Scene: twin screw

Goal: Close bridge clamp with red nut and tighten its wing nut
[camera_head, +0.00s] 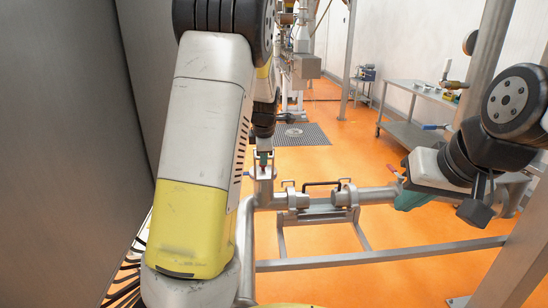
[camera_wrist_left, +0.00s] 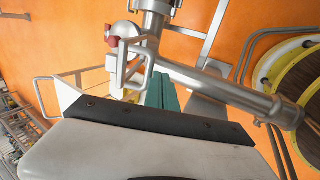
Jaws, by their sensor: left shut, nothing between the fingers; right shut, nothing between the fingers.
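The pipe bridge (camera_head: 320,207) runs horizontally at the centre of the head view, with metal clamps and looped handles along it. In the left wrist view a red nut (camera_wrist_left: 111,37) sits at a pipe joint beside a pale looped handle (camera_wrist_left: 128,65). Whether that clamp is fully closed I cannot tell. My left gripper (camera_head: 263,158) is shut and empty, pointing down just above the joint at the bridge's left end. Its teal fingers (camera_wrist_left: 163,93) show next to the pipe in the wrist view. My right gripper (camera_head: 408,199) is shut and empty at the bridge's right end.
A metal rail (camera_head: 380,256) crosses in front below the bridge. A steel table (camera_head: 412,135) stands at the back right. A grey panel (camera_head: 65,130) fills the left side. A floor grate (camera_head: 292,134) lies behind, with open orange floor around it.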

